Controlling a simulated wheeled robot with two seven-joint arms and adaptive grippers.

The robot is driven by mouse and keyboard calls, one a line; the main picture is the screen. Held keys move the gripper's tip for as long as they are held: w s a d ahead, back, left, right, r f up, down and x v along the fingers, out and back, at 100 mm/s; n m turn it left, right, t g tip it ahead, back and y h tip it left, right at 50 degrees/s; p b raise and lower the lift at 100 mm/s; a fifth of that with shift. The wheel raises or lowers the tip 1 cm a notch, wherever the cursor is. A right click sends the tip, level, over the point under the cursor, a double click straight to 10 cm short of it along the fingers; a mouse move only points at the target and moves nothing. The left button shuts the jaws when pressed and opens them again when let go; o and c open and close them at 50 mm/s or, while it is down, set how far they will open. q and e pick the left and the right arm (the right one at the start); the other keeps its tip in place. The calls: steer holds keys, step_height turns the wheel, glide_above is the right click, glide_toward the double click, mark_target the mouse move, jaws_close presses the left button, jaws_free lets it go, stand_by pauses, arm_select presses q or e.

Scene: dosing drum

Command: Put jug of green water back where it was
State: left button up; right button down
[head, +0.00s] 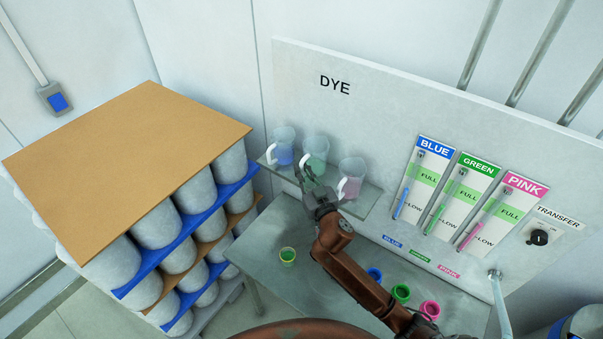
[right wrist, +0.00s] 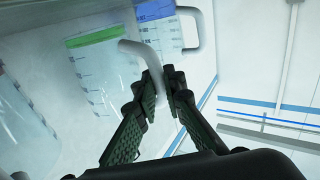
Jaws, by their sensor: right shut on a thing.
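The jug of green water (head: 316,150) is clear, with green liquid low inside. It is upright at the wall shelf (head: 370,202), between the blue and pink jugs. My right gripper (head: 308,178) is at its handle. In the right wrist view, the jug (right wrist: 98,85) shows with a green band, and my right gripper (right wrist: 160,80) is shut on its white handle. I cannot tell whether the jug's base touches the shelf. My left gripper is in neither view.
The blue jug (head: 284,146) stands close on the left, the pink jug (head: 351,172) on the right. Stacked drums (head: 155,225) stand at left.

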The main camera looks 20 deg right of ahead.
steer(key=shift+f, duration=0.95)
steer(key=shift+a+f, duration=0.1)
steer(key=c, duration=2)
jaws_free()
steer(key=shift+r, duration=0.2)
steer(key=shift+s+d+f+b, duration=0.15)
steer(key=shift+s+b, duration=0.2)
steer(key=shift+s, duration=1.65)
steer(key=shift+s+d+r+b, duration=0.15)
steer(key=shift+s+b, duration=0.25)
steer(key=shift+s, duration=1.65)
steer(key=shift+s+d+f+b, duration=0.1)
steer(key=shift+s+d+b, duration=0.2)
steer(key=shift+s, duration=1.7)
